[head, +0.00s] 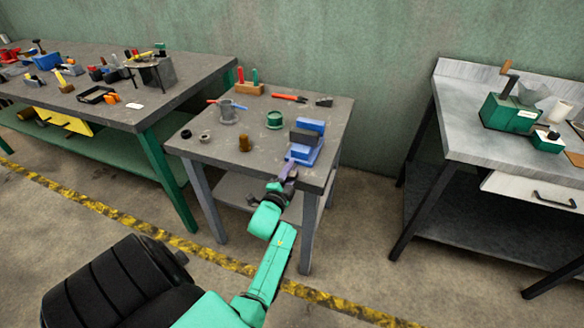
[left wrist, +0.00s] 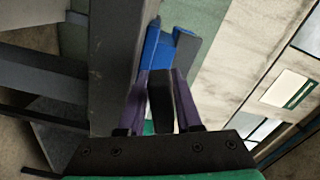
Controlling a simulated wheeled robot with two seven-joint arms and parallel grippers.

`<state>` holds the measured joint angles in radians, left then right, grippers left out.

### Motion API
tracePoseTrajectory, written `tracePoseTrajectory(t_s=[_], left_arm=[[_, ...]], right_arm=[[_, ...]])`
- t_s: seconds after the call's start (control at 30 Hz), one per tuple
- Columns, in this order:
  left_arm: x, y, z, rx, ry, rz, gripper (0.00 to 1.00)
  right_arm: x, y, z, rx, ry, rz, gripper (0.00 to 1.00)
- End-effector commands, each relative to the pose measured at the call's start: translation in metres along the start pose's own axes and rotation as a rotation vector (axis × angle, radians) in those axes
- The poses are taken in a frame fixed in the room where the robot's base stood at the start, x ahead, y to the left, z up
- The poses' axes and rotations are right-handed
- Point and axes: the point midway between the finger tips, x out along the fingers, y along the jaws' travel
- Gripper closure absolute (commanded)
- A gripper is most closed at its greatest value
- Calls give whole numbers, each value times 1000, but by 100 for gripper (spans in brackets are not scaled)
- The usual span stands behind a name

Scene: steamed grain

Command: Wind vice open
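The vice (head: 305,150) is blue with grey jaw blocks and stands at the right front edge of the small grey table. It also shows in the left wrist view (left wrist: 158,52), where its blue body lies just beyond my fingertips. My left gripper (head: 287,172) is at the vice's front. In the left wrist view my purple fingers (left wrist: 160,85) lie along both sides of a dark bar (left wrist: 160,105), which looks like the vice's handle, with no clear gap. The gap between the jaws is hard to judge. My right gripper is not in view.
The small table (head: 205,140) also carries a grey mug (head: 227,112), a green cup (head: 274,120), a brown cylinder (head: 244,144) and tools at the back. A larger cluttered bench stands left. A metal bench (head: 460,80) with a green machine stands right, across a gap.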

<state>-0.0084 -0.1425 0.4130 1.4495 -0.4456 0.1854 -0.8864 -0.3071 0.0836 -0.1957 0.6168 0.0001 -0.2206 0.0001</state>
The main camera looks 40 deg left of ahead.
Motion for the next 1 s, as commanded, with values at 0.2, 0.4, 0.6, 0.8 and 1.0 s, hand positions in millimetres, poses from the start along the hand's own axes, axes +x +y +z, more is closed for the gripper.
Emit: tracePoseTrajectory(t_s=[0.2, 0.4, 0.6, 0.8, 1.0], left_arm=[[2, -7, -3, 2, 8, -15, 100], [3, -8, -3, -10, 8, -16, 100], [3, -9, -4, -71, 9, -16, 100], [3, -10, -4, -196, 11, -17, 100], [3, -11, -5, -374, 14, -16, 100]], right_arm=[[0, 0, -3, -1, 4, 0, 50], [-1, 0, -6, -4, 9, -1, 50], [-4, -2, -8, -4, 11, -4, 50], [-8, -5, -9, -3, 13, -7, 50], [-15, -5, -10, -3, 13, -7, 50]])
